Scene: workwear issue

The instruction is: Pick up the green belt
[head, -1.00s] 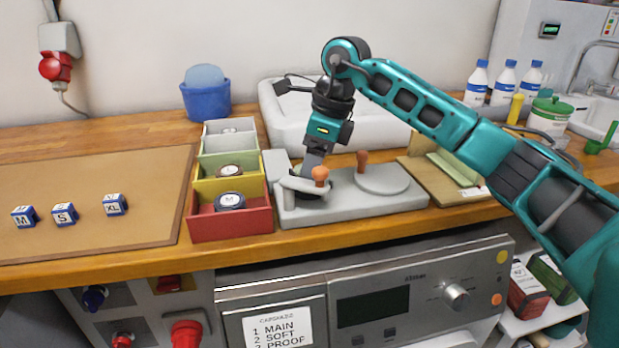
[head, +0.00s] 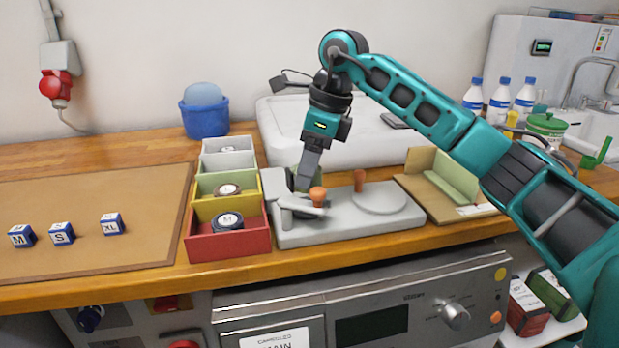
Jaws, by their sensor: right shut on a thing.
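My right gripper (head: 305,184) points down over the left part of the grey press-like device (head: 333,226). It is shut on a dark green thing, which I take to be the green belt (head: 291,178); only a small part shows beside the fingers, behind an orange knob (head: 318,196). Whether it still touches the device I cannot tell. My left gripper is not in view.
Left of the device stand grey, green, yellow and red bins; the red bin (head: 205,248) and yellow bin hold coiled belts (head: 229,220). Several lettered cubes (head: 62,233) lie on the brown mat (head: 100,200). An open folder-like holder (head: 415,187) lies to the right.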

